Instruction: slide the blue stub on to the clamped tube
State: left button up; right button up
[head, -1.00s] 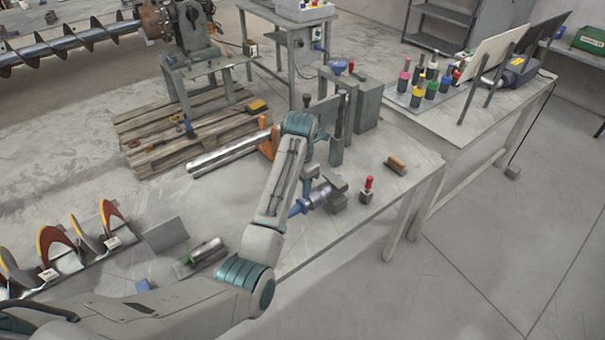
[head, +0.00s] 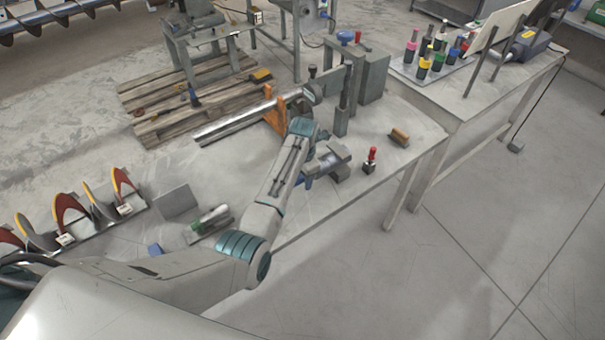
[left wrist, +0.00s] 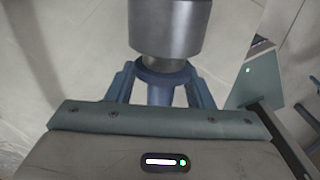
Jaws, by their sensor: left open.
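The blue stub (head: 306,182) is partly hidden behind my left forearm in the head view, beside a grey block on the bench. In the left wrist view the stub (left wrist: 160,94) shows as a blue shaft with a round flange, its end facing a thick grey cylinder. My left gripper (left wrist: 164,78) is open, with one finger on each side of the blue shaft. I cannot tell whether they touch. My right gripper is not in view.
A red-handled tool (head: 371,158) and a brush (head: 399,137) lie right of the gripper. Grey upright blocks (head: 374,77) stand behind it. A short metal cylinder (head: 212,218) and an upright plate (head: 177,201) are at left. The bench's right front is clear.

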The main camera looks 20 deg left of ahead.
pick_arm(q)
jog(key=shift+c, duration=0.9)
jog(key=c, duration=0.3)
grip_shut()
jog(key=shift+r, duration=0.1)
jog(key=shift+r+p, duration=0.1)
jog(key=shift+p, duration=0.35)
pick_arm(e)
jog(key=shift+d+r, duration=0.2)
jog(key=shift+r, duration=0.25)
pick_arm(q)
jog(key=shift+d+p, duration=0.1)
jog(key=shift+p, duration=0.35)
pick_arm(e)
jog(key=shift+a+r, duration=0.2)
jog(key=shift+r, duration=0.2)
